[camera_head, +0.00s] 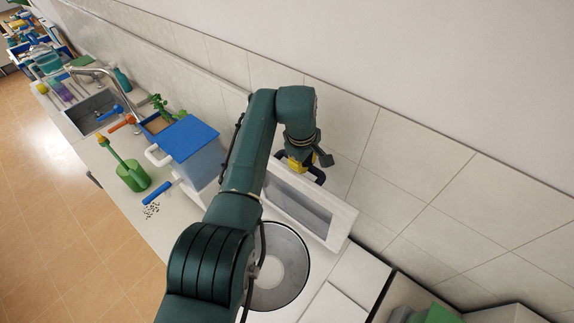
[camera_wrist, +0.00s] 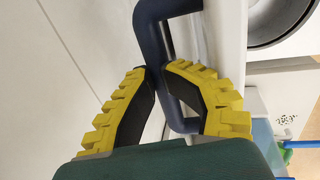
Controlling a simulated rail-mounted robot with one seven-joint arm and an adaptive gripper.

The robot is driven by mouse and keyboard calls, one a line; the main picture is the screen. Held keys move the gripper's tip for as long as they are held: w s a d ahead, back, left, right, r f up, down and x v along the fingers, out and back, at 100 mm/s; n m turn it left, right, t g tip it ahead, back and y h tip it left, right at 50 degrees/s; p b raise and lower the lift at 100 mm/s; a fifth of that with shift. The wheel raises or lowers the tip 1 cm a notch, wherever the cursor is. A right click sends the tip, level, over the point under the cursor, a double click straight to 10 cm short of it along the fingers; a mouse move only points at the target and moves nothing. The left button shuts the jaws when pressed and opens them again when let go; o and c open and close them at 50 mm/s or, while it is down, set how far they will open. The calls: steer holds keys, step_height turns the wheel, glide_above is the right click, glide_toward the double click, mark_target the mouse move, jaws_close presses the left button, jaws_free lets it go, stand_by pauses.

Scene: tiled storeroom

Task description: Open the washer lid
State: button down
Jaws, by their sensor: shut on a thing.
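The washer lid (camera_head: 339,226) is a white-framed panel with a grey inset. It stands raised behind the washer's round drum opening (camera_head: 288,267), tilted toward the tiled wall. The lid also shows in the wrist view as a white panel edge (camera_wrist: 229,45), with part of the round opening (camera_wrist: 276,22) at the upper right. My gripper (camera_head: 302,165) is at the lid's upper edge. In the wrist view my yellow and black fingers (camera_wrist: 160,72) are closed around the dark blue lid handle (camera_wrist: 148,28). My arm hides part of the lid and the opening.
A tiled wall (camera_head: 400,190) stands close behind the lid. A green object (camera_head: 437,314) is at the bottom right.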

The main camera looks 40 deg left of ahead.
steer(key=shift+s+x, duration=0.25)
steer(key=shift+x, duration=0.8)
steer(key=c, duration=1.3)
jaws_free()
steer(key=shift+g, duration=0.3)
steer(key=shift+o, duration=0.2)
step_height(320, 180, up, 14)
steer(key=s, duration=0.1)
steer(key=shift+s+f, duration=0.25)
steer(key=shift+s, duration=0.1)
steer(key=shift+d, duration=0.1)
steer(key=shift+d, duration=0.1)
